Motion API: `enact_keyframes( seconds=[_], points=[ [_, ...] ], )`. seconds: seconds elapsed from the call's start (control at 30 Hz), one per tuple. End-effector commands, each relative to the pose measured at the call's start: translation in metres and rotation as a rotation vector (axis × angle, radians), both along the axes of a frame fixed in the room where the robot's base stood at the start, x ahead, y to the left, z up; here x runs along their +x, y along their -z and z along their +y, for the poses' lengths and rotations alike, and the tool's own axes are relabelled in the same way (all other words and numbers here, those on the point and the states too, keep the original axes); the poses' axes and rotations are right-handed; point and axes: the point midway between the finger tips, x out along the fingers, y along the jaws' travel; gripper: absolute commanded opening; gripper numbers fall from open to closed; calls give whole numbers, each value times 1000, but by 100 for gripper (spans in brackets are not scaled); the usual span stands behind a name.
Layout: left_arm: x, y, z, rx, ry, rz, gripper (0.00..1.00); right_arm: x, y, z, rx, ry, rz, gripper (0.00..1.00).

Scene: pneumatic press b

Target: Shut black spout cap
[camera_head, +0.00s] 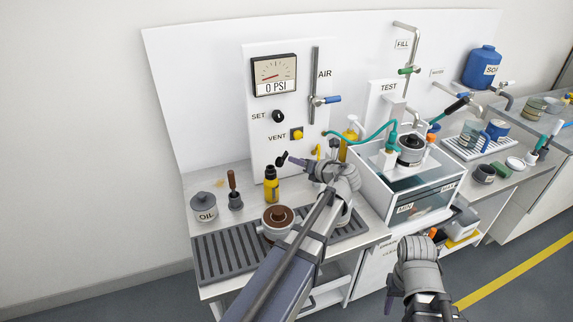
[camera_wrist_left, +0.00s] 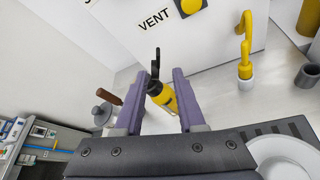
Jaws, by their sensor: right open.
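A yellow bottle (camera_head: 271,188) with a dark top stands on the bench below the VENT knob. Its black spout cap (camera_head: 282,158) stands up, tilted away from the spout. In the left wrist view the bottle (camera_wrist_left: 168,101) and the raised cap (camera_wrist_left: 155,64) show between and beyond my fingers. Contact with the cap cannot be told. My right gripper (camera_head: 391,298) is open and empty, low in front of the bench.
An OIL pot (camera_head: 204,208), a brown-handled tool (camera_head: 234,190) and a brown-topped round part (camera_head: 279,219) stand near the bottle, by a dark slatted mat (camera_head: 222,259). The gauge panel (camera_head: 258,123) rises behind. A water tank (camera_head: 405,207) stands to the right.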

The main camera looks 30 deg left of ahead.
Motion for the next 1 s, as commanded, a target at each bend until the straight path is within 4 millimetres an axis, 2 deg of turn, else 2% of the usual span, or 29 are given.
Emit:
enact_keyframes(
  seconds=[0.03, 0.33, 0.7, 1.0],
  points=[
    [4, 2, 4, 31, 14, 24, 39, 0, 5, 0, 0, 0, 0, 50],
    [8, 1, 12, 72, 32, 60, 39, 0, 8, 0, 0, 0, 0, 50],
    [33, 20, 57, 69, 30, 58, 39, 0, 27, 0, 0, 0, 0, 50],
    [40, 24, 72, 69, 32, 58, 39, 0, 31, 0, 0, 0, 0, 50]
  ],
)
